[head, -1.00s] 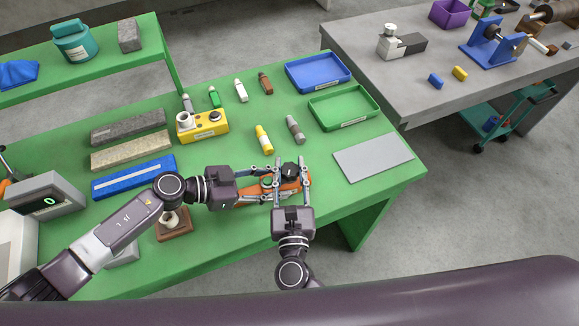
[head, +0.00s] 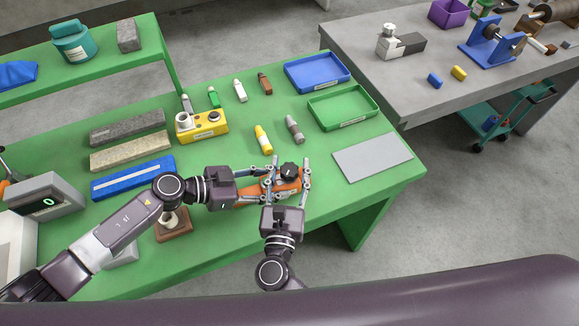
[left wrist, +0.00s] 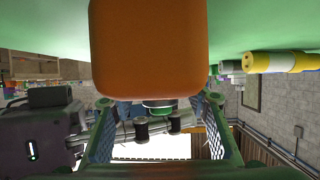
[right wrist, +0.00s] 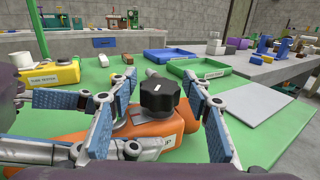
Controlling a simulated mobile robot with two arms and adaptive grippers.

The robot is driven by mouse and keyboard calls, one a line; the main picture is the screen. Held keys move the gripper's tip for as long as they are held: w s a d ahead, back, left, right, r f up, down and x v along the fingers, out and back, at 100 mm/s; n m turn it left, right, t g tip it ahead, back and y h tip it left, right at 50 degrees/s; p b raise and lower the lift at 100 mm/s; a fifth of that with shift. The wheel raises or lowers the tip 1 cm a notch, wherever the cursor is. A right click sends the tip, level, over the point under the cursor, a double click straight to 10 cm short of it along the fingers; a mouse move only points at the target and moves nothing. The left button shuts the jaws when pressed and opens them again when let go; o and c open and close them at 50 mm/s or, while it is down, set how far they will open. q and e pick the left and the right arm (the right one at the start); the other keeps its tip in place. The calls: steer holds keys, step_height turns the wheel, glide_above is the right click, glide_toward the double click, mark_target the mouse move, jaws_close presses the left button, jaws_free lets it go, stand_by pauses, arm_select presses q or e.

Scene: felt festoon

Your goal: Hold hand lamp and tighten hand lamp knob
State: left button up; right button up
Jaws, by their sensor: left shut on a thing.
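The orange hand lamp (head: 287,187) lies near the front edge of the green table. Its black lobed knob (head: 289,170) is on top and carries a white mark. My left gripper (head: 266,186) is shut on the lamp's left part. The lamp's orange body (left wrist: 148,45) fills the top middle of the left wrist view. My right gripper (head: 287,178) is open, with one finger on each side of the knob. In the right wrist view, gaps show between the blue finger pads and the knob (right wrist: 160,97).
A yellow tester (head: 203,126), a yellow marker (head: 263,139) and a grey marker (head: 295,129) lie behind the lamp. A green tray (head: 343,106) and a grey plate (head: 372,157) are to the right. A brown-based stand (head: 173,226) is close to my left arm.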

steer(key=shift+s, duration=0.1)
steer(key=s, duration=0.4)
steer(key=s+a, duration=0.1)
steer(key=s, duration=0.2)
steer(key=s+a, duration=0.1)
steer(key=s, duration=0.3)
steer(key=shift+s+a, duration=0.2)
steer(key=shift+s, duration=0.1)
